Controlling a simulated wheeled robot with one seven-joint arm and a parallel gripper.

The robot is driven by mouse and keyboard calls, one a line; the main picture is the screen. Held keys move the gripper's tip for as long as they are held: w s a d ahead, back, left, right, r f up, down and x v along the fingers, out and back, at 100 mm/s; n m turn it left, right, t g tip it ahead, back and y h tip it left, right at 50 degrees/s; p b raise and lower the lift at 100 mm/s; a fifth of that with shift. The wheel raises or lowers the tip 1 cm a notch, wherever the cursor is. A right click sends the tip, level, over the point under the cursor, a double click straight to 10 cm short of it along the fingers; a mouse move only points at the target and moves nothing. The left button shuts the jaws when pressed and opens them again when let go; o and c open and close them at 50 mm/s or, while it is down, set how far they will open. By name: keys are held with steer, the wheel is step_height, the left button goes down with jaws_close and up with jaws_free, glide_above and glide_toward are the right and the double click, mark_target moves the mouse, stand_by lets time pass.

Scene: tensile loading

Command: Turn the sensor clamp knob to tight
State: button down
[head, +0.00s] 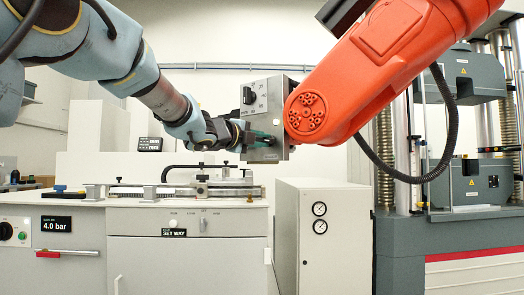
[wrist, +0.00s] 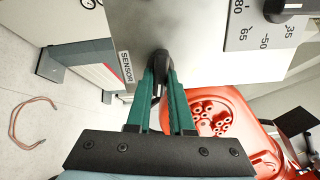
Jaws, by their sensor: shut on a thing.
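The sensor clamp knob (wrist: 159,62) is a small black knob on a grey metal panel, beside a SENSOR label (wrist: 126,67) in the wrist view. My gripper (wrist: 160,80) has its two green fingers shut on this knob, one on each side. In the head view my gripper (head: 258,137) reaches the lower part of the grey box (head: 277,97) at the end of the orange arm. The knob is mostly hidden there by the fingers. Its tight and loose marks cannot be read.
A second black knob (head: 249,95) with a numbered dial (wrist: 258,28) sits above on the same box. The orange arm (head: 385,65) fills the upper right. A cabinet (head: 187,262) with a SET WAY label, a gauge cabinet (head: 322,245) and a testing machine (head: 470,230) stand below.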

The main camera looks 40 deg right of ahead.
steer(key=shift+f+m+b, duration=0.15)
steer(key=shift+m+b, duration=0.9)
steer(key=shift+m, duration=0.45)
steer(key=c, duration=0.8)
jaws_free()
steer(key=s+a+b, duration=0.1)
steer(key=s+a, duration=0.1)
steer(key=a, duration=0.8)
steer(key=shift+a, duration=0.3)
